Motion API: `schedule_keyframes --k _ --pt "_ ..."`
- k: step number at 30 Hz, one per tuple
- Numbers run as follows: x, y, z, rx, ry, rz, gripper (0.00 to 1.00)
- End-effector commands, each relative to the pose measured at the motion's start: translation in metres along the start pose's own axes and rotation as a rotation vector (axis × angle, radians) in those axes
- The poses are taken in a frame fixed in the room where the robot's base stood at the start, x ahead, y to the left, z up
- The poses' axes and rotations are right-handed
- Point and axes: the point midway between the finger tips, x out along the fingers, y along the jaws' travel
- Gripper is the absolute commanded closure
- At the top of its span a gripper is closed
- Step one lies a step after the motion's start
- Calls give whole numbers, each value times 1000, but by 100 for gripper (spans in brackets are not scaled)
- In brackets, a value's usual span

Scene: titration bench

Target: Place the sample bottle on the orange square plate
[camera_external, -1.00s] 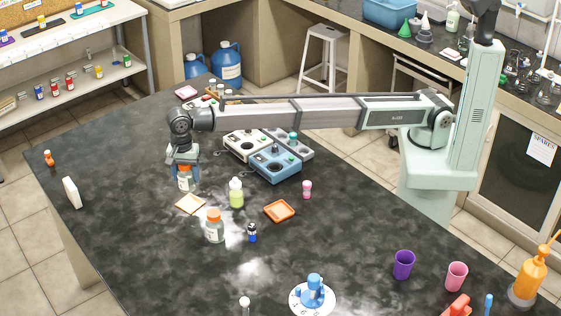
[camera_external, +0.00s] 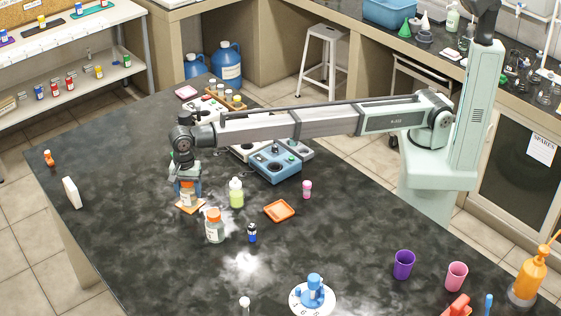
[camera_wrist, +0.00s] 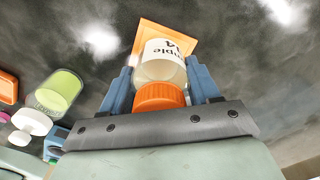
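The sample bottle (camera_wrist: 163,62) has a white label with partly readable print and an orange cap. My gripper (camera_wrist: 160,82) is shut on it, with a blue finger on each side near the cap. In the external view my gripper (camera_external: 187,184) points down and holds the bottle (camera_external: 187,198) upright over the orange square plate (camera_external: 181,208). In the wrist view the plate (camera_wrist: 150,32) shows behind the bottle's base. I cannot tell whether the base touches the plate or hangs just above it.
A second orange-capped bottle (camera_external: 214,228) stands close by at the front right. A yellow-green bottle (camera_external: 236,196), a small blue bottle (camera_external: 252,234) and an orange tray (camera_external: 279,211) are to the right. The dark benchtop left of the plate is mostly clear.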

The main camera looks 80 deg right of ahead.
Motion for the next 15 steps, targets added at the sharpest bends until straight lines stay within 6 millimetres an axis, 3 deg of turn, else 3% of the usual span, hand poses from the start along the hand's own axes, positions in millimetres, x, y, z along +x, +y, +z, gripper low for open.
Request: schedule_keyframes --k 8,15 --pt "0 0 0 0 0 0 14" --pt "-1 0 0 0 0 0 14"
